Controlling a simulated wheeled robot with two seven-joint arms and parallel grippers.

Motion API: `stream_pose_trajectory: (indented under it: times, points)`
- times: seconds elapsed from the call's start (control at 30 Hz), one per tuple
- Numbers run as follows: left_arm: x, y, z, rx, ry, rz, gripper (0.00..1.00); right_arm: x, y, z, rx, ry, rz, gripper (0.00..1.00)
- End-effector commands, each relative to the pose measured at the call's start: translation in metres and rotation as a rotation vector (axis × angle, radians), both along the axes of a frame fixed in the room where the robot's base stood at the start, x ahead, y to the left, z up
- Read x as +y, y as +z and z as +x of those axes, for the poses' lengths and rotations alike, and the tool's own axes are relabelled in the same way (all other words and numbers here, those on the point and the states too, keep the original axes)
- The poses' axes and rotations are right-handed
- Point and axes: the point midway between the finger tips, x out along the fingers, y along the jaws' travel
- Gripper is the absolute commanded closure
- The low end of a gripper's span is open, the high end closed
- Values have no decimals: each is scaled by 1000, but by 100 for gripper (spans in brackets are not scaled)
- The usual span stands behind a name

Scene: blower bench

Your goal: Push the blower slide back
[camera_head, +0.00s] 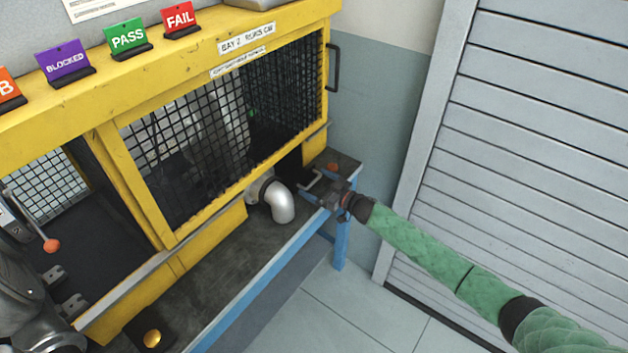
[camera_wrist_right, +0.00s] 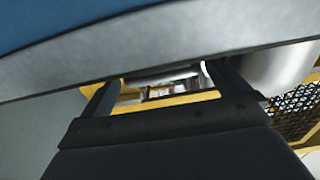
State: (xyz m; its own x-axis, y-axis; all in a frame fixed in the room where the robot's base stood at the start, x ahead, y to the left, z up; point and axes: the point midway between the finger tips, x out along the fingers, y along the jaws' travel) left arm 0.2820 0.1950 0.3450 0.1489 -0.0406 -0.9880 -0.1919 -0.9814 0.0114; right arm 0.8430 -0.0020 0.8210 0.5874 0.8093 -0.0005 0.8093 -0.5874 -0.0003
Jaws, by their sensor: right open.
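The blower slide appears to be the dark plate at the right end of the bench, with a pale handle (camera_head: 314,181) on it. A silver elbow pipe (camera_head: 282,203) sits just left of it and shows at the right of the right wrist view (camera_wrist_right: 275,68). My right gripper (camera_head: 335,196) is at the bench's front right corner, close to the handle. In the right wrist view its two dark fingers (camera_wrist_right: 163,92) are apart. A pale bar shows beyond and between them; I cannot tell whether they touch it.
A yellow mesh cage (camera_head: 172,240) stands over the bench, close behind the pipe. The bench's blue front rail (camera_head: 262,277) runs below. An orange knob (camera_head: 333,166) sits at the back right corner. A grey shutter (camera_head: 530,150) is at right; floor in front is clear.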

Motion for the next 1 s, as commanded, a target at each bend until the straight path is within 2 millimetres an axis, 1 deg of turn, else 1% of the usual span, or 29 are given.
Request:
stream_pose_trajectory:
  times: [0.1,0.2,0.5,0.57,0.7,0.77,0.8,0.9,1.0]
  points:
    - [2,-5,-1,-4,-1,1,47,8,1,6,1,-1,1,0]
    - [2,-8,-2,-7,-1,2,47,11,0,8,1,-1,1,0]
    - [2,-9,-1,-9,0,1,47,12,0,9,0,-1,0,0]
    - [2,-9,-1,-9,0,1,47,12,0,9,0,-1,0,10]
    - [2,-9,0,-11,0,1,47,12,0,9,0,-1,0,37]
    - [2,-9,0,-11,0,1,47,12,0,9,0,-1,0,49]
    - [2,-9,0,-11,0,1,47,12,0,9,0,-1,0,53]
    - [2,-10,0,-10,1,1,47,14,0,10,0,-1,0,53]
    - [2,-10,0,-3,0,3,47,22,0,16,-2,-1,0,53]
